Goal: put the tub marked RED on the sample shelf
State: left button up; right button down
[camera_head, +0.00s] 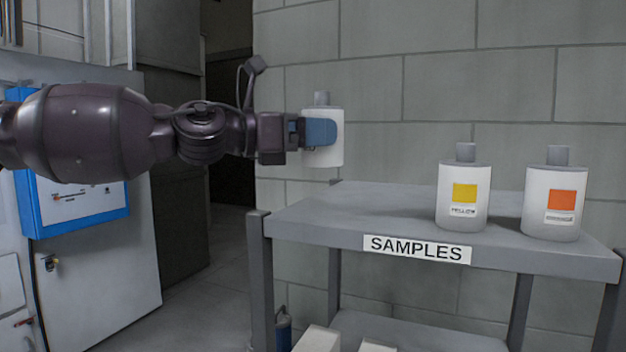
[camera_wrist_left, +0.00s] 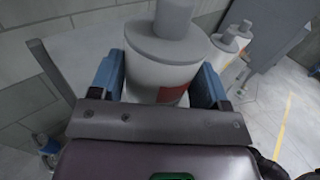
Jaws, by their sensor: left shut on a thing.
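My left gripper (camera_head: 312,132) is shut on a white tub (camera_head: 323,158) with a grey cap, held upright in the air above the left part of the sample shelf (camera_head: 340,209). In the left wrist view the blue fingers of the left gripper (camera_wrist_left: 160,82) sit on both sides of the tub (camera_wrist_left: 150,72), and part of a red label shows on it. In the head view the gripper hides the label. The shelf carries a sign reading SAMPLES (camera_head: 417,249). My right gripper is not in view.
A tub with a yellow label (camera_head: 463,212) and a tub with an orange label (camera_head: 551,215) stand on the right half of the shelf. The left half of the top is clear. A block wall (camera_head: 430,80) is behind. White objects (camera_head: 318,338) show below, partly cut off.

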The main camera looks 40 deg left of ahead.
pick_arm(q)
jog(key=shift+d+f, duration=0.1)
jog(key=shift+f, duration=0.65)
jog(key=shift+f+b, duration=1.25)
jog(key=shift+f, duration=1.65)
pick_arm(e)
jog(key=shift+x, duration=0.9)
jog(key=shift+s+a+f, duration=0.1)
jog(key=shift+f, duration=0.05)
pick_arm(q)
jog(key=shift+b, duration=0.3)
